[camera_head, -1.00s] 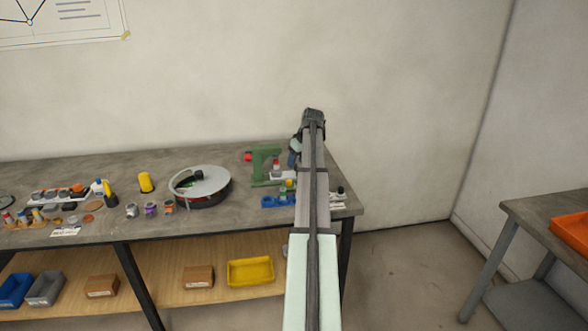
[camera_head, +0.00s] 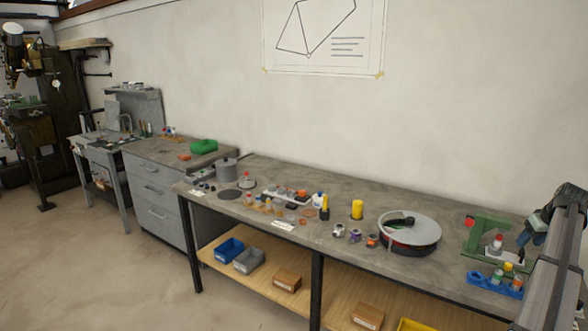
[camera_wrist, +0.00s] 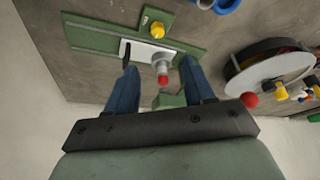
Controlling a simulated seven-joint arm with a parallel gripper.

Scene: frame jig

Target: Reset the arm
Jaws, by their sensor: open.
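My gripper (camera_head: 527,236) is at the right end of the workbench, beside and apparently above the green jig (camera_head: 474,238). In the wrist view my gripper (camera_wrist: 160,78) is open, its two blue fingers spread apart. A grey piece with a red tip (camera_wrist: 162,72) shows between the fingers in that view, and nothing is gripped. Behind it lie a white block (camera_wrist: 140,52) and the green jig plate (camera_wrist: 100,38). My arm hides part of the bench's right end in the head view.
A blue holder (camera_head: 486,281) with small pieces stands in front of the jig. A round grey turntable (camera_head: 425,226) is to its left. Bins sit on the lower shelf. The wall is close behind.

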